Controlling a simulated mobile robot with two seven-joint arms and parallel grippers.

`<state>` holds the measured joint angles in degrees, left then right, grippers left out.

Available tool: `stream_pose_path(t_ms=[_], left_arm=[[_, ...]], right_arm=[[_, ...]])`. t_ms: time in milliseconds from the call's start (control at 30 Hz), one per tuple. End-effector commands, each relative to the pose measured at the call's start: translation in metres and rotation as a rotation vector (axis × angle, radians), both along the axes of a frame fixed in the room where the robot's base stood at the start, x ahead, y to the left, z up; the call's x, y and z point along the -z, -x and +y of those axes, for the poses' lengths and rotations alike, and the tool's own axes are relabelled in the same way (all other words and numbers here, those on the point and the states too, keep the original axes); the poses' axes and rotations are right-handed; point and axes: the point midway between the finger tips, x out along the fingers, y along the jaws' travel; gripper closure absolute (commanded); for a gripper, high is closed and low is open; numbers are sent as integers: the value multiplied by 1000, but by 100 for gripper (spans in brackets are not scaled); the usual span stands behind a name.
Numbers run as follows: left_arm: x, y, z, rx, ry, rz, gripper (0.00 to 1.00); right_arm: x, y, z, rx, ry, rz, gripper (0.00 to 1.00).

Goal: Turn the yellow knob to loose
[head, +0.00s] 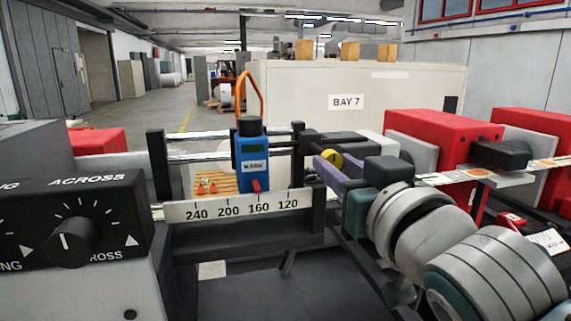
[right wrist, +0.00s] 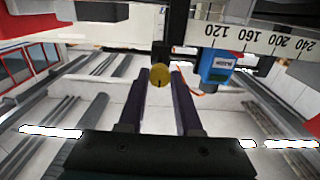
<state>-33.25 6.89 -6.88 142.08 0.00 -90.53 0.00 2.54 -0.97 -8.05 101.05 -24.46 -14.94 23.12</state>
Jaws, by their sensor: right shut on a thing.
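The yellow knob (head: 332,158) is a small round knob with a dark mark, at the right end of the rail and scale in the head view. In the right wrist view the knob (right wrist: 160,76) sits between my two dark finger ends. My right gripper (head: 327,165) reaches in from the right, its purplish fingers shut on the knob from both sides. It also shows in the right wrist view (right wrist: 161,80). Fingers partly cover the knob's edge. Any loose or tight label at the knob cannot be made out. My left gripper is not in view.
A blue marker unit (head: 252,160) with an orange loop stands on the rails behind the white number scale (head: 240,206). A black dial panel (head: 75,225) is at left. Red machine blocks (head: 435,140) and a label web are at right. A cream cabinet marked BAY 7 (head: 400,88) stands behind.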

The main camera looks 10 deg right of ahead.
Motion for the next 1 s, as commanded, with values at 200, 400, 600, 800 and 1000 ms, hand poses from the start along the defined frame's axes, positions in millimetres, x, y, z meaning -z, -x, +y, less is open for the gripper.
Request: stream_pose_path(t_ms=[200,400,600,800,1000], left_arm=[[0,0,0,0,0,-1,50],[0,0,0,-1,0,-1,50],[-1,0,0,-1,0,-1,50],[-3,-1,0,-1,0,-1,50],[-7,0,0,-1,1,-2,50]], right_arm=[[0,0,0,-1,0,0,100],[0,0,0,-1,0,0,100],[0,0,0,-1,17,-1,100],[-1,0,0,-1,94,-4,100],[-2,0,0,-1,244,-10,100]])
